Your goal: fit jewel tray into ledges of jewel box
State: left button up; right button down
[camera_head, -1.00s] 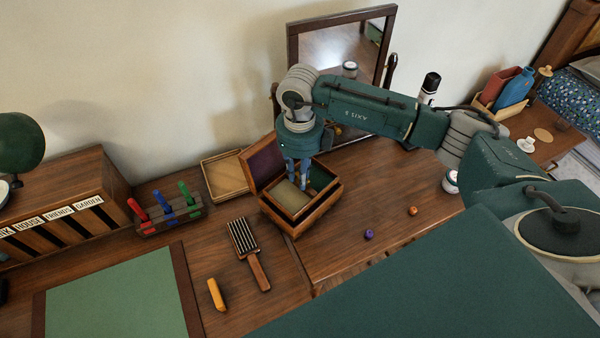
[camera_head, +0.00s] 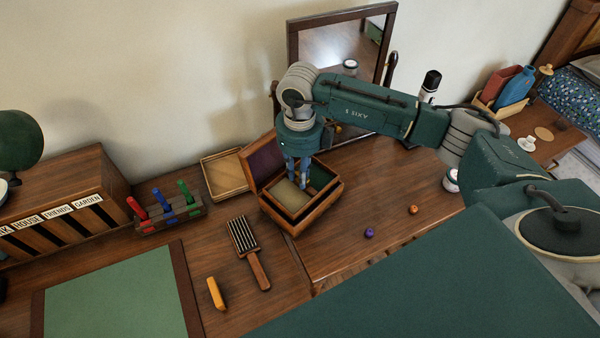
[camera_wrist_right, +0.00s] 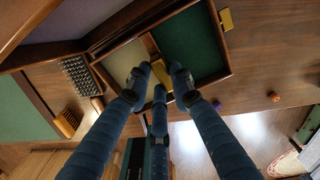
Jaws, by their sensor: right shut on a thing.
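The jewel box (camera_head: 297,226) is a dark wooden box on the desk below the mirror. Its lid is open, with a purple lining, and green lining shows inside at the right. The jewel tray (camera_head: 290,196), with a cream lining, sits within the box opening at the left; it also shows in the right wrist view (camera_wrist_right: 122,62). My right gripper (camera_head: 303,184) points down into the box. Its fingers are shut on a brass-coloured part at the tray's edge (camera_wrist_right: 160,72). The fingers partly hide the tray, and I cannot tell whether it rests on the ledges. My left gripper is not in view.
A shallow wooden tray (camera_head: 226,174) lies behind the box at left. A brush (camera_head: 250,252), an orange piece (camera_head: 216,294) and a pen rack (camera_head: 170,218) are left of it. Purple (camera_head: 369,233) and orange (camera_head: 413,210) beads lie right. The mirror (camera_head: 345,45) stands behind.

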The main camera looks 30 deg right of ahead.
jog(key=shift+b, duration=0.35)
dwell(0.8)
jog(key=shift+f+b, duration=2)
jog(key=shift+f, duration=0.4)
jog(key=c, duration=1.5)
grip_release()
jog(key=shift+o, duration=0.2)
jog(key=shift+r, duration=0.25)
notch_tip(320, 180, up, 12)
jog(key=shift+f, duration=0.2)
